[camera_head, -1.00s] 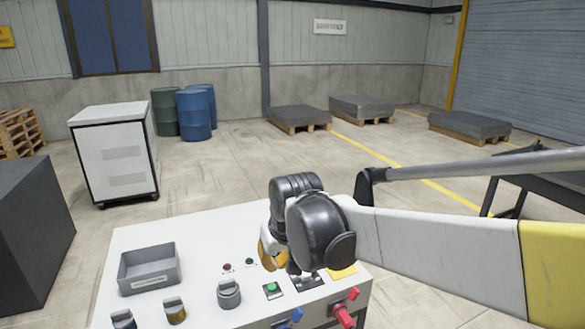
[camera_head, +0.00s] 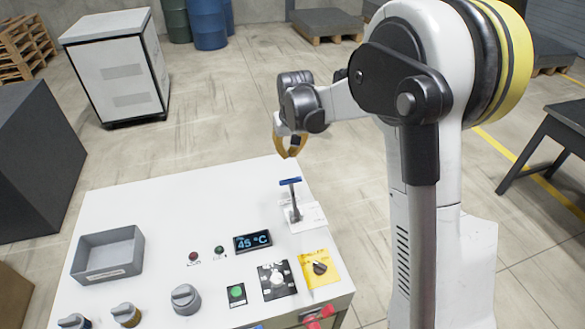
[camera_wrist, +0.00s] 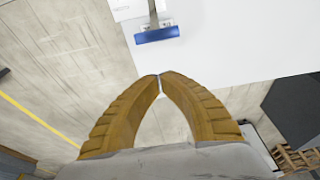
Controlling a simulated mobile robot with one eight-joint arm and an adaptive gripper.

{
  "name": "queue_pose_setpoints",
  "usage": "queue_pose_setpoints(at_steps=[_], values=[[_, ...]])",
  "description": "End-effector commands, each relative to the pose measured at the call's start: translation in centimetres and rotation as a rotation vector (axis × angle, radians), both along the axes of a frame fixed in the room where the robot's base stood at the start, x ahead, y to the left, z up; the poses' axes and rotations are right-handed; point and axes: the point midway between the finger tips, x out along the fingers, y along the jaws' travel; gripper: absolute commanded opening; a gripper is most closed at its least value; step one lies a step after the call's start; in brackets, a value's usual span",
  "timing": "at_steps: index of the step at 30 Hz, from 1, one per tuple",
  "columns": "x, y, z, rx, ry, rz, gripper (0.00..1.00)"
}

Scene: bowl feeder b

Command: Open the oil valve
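A T-shaped lever with a blue crossbar (camera_head: 290,182) stands upright on a white labelled plate near the far right corner of the white console (camera_head: 150,205). The blue crossbar also shows at the top of the wrist view (camera_wrist: 157,35). At the console's front edge, a red handle (camera_head: 319,318) and a blue one (camera_head: 258,327) are cut off by the frame. I cannot tell which of these is the oil valve. My gripper (camera_head: 290,155) hangs just beyond the blue crossbar, apart from it. Its yellow fingers meet at the tips in the wrist view (camera_wrist: 160,77), with nothing between them.
The console carries a grey bin (camera_head: 108,256), a 45 °C display (camera_head: 253,242), a green button (camera_head: 237,293), a black dial (camera_head: 276,278), a yellow-plated knob (camera_head: 319,269) and several selector knobs. A white cabinet (camera_head: 118,75) stands behind left; a dark table (camera_head: 560,130) stands right.

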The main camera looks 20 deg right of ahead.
Motion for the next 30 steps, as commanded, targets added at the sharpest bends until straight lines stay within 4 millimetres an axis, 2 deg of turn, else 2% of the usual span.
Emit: queue_pose_setpoints(at_steps=[5, 8, 21, 25, 30], values=[[0.1, 0.0, -0.3, 0.000, 0.000, 0.000, 0.00], [0.3, 0.0, -1.2, 0.000, 0.000, 0.000, 0.00], [2.6, 0.0, -9.8, 0.000, -0.001, 0.000, 0.00], [0.7, 0.0, -8.9, 0.000, -0.001, 0.000, 0.00], [-0.7, 0.0, -8.2, 0.000, -0.001, 0.000, 0.00]])
